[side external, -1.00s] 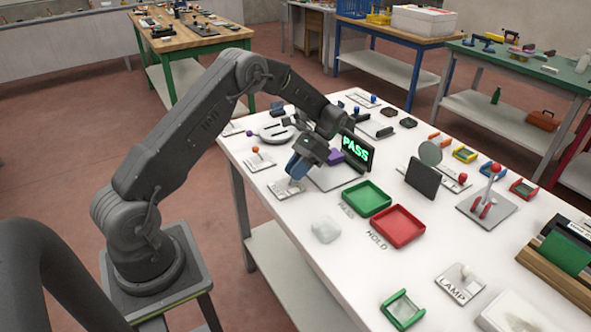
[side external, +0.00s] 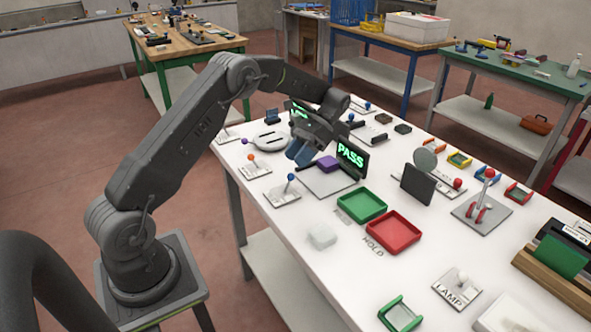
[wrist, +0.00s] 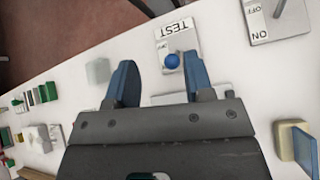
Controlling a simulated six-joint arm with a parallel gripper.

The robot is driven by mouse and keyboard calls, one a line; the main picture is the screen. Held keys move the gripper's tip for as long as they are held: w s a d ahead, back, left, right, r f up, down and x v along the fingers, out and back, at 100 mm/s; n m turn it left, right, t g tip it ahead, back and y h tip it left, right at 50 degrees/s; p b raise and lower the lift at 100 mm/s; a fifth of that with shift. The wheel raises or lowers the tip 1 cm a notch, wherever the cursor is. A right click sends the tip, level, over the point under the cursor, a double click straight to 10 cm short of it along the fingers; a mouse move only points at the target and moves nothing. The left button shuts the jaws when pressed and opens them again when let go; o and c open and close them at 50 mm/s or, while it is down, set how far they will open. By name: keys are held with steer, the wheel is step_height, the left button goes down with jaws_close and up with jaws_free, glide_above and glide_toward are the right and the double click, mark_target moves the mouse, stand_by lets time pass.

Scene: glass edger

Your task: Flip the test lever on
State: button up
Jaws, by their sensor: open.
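The test lever has a blue ball knob (side external: 290,177) on a short stem, rising from a pale plate (side external: 283,197) near the table's front left edge. In the wrist view, the blue knob (wrist: 171,61) shows between my fingers, and the plate (wrist: 174,35) reads TEST. Any ON or OFF marking on this plate is not readable. My gripper (side external: 297,152) has blue fingers, is open and empty, and is above and behind the knob in the side view, apart from it. The fingers also show spread in the wrist view (wrist: 160,62).
An orange-knobbed lever (side external: 250,158) stands to the left. Green (side external: 362,205) and red (side external: 396,231) trays and a clear block (side external: 321,236) lie nearer.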

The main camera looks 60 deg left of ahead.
steer(key=shift+r, duration=1.45)
steer(key=s+d+r+t+y, duration=0.2)
steer(key=s+d+r+t, duration=0.65)
steer(key=r, duration=0.35)
steer(key=s+d+n+t, duration=0.2)
steer(key=s+d+t, duration=0.5)
steer(key=s, duration=0.6)
steer(key=shift+d+h, duration=0.35)
steer(key=shift+h, duration=0.05)
